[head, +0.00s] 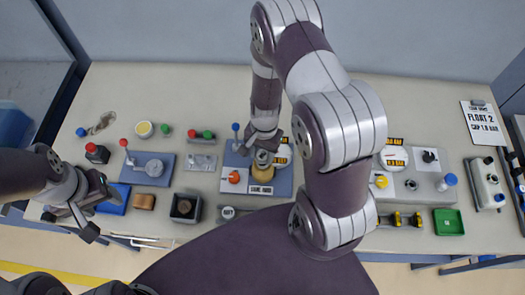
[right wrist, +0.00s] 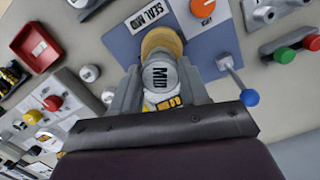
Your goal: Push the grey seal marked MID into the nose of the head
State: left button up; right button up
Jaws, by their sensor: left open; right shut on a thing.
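The grey seal marked MID (right wrist: 158,78) is held between the fingers of my right gripper (right wrist: 162,90), which is shut on it. Its lettered face points at the right wrist camera. Just beyond it is a tan round part (right wrist: 161,41), seemingly the nose of the head, on a blue plate; the tan part also shows in the head view (head: 266,176). The seal lines up closely with it, but I cannot tell whether they touch. In the head view my right gripper (head: 264,146) is above the tan part, partly hidden. My left gripper (head: 91,212) is open and empty at the table's left front.
A SEAL MID label (right wrist: 148,16) lies on the blue plate (head: 284,184). An orange knob (head: 234,177) and a blue-tipped lever (head: 236,128) stand close to the tan part. A valve block with red and green knobs (head: 201,134) is to the left. A green tray (head: 448,222) sits far right.

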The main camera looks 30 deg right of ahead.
jog(key=shift+f+b, duration=0.6)
jog(key=shift+f, duration=0.2)
dwell(0.4)
jog(key=o, duration=1.1)
jog(key=r, duration=0.4)
jog(key=r+b, duration=0.1)
jog(key=r, duration=0.3)
jog(key=w+d+r+b, duration=0.1)
jog(key=r, duration=0.3)
jog(key=shift+r, duration=0.3)
